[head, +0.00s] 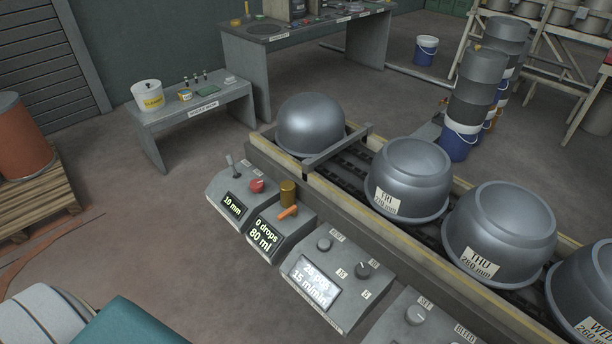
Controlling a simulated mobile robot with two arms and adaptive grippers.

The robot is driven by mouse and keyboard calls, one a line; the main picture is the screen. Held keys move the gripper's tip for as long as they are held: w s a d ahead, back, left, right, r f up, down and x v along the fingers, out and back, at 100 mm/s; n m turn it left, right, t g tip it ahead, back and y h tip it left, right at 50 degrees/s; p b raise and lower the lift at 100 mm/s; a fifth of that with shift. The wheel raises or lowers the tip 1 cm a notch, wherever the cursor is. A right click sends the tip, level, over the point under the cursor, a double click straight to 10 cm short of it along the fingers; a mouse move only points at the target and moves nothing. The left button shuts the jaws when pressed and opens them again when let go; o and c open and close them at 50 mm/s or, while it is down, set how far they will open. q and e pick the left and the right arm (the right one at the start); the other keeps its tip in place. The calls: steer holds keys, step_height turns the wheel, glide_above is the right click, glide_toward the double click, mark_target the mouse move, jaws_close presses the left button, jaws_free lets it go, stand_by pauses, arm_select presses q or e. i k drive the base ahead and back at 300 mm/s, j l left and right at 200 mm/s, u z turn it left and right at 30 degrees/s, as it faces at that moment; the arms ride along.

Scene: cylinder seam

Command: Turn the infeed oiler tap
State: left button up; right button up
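The oiler box (268,243) stands beside the front of the conveyor, with a display reading "0 drops" and "80 ml". A brass-coloured cylinder (288,191) stands at its top. A small orange tap handle (288,212) sits just below the cylinder, lying tilted, its right end higher. Neither of my grippers is in the head view, and nothing touches the tap.
A "10 mm" box (235,206) with a lever and red knob adjoins on the left. A larger dial panel (318,282) stands on the right. Grey metal bowls (411,178) line the conveyor (352,170). A low bench (205,112) stands behind; floor between is clear.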

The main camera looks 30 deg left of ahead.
mark_target(292, 210)
steer(key=i+j, duration=0.15)
steer(key=j, duration=0.2)
steer(key=i+j, duration=0.15)
steer(key=j, duration=0.2)
steer(key=i+j, duration=0.15)
steer(key=j, duration=0.2)
steer(key=i+j+z, duration=0.1)
steer(key=j, duration=0.2)
steer(key=i+j, duration=0.2)
steer(key=j, duration=0.2)
steer(key=i+j, duration=0.1)
steer(key=j, duration=0.25)
